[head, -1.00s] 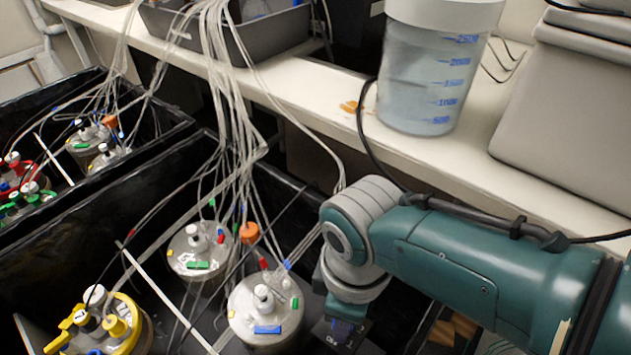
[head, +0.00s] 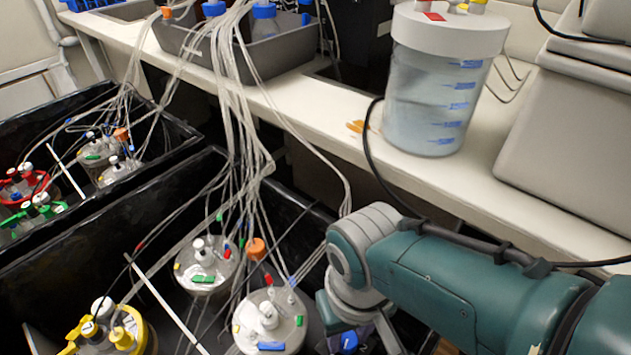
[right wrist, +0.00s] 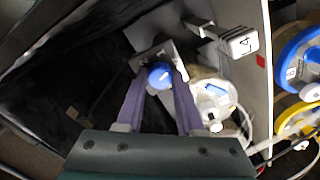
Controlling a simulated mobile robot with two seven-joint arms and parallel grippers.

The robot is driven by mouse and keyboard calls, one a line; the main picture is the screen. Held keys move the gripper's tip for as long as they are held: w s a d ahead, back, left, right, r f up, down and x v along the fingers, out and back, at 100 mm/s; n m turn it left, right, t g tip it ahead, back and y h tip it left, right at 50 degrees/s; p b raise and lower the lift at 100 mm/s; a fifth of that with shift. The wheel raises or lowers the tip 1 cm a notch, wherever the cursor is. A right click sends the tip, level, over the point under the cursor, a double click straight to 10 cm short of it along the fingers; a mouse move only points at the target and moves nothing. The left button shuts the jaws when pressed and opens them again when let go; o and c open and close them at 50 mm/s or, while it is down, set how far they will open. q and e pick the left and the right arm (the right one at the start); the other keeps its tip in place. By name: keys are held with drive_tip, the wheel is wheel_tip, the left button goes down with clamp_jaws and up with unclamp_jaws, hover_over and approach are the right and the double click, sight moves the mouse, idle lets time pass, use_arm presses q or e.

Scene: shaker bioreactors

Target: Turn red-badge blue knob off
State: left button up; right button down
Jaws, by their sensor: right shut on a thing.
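A blue knob (right wrist: 160,75) sits on a small grey bracket (right wrist: 150,58) in the right wrist view. My right gripper (right wrist: 160,84) has its two purple fingers on either side of the knob, shut on it. In the head view the blue knob (head: 348,342) shows at the bottom edge, under my right wrist, beside the right gripper (head: 360,344). A small red patch (right wrist: 261,62) is on the pale panel to the right of the knob; I cannot tell a red badge on the knob's own bracket. My left gripper is not in view.
Lidded vessels with tubes, one (head: 270,322) close left of my right wrist and another (head: 205,265) behind, stand in a black tub (head: 195,175). A yellow-collared vessel (head: 140,325) is farther left. A water jug (head: 430,110) stands on the white bench (head: 520,185).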

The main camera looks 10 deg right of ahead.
sight(348, 340)
drive_tip(key=shift+m, duration=1.7)
drive_tip(key=c, duration=0.5)
unclamp_jaws()
wheel_tip(348, 340, up, 10)
drive_tip(key=p, duration=0.8)
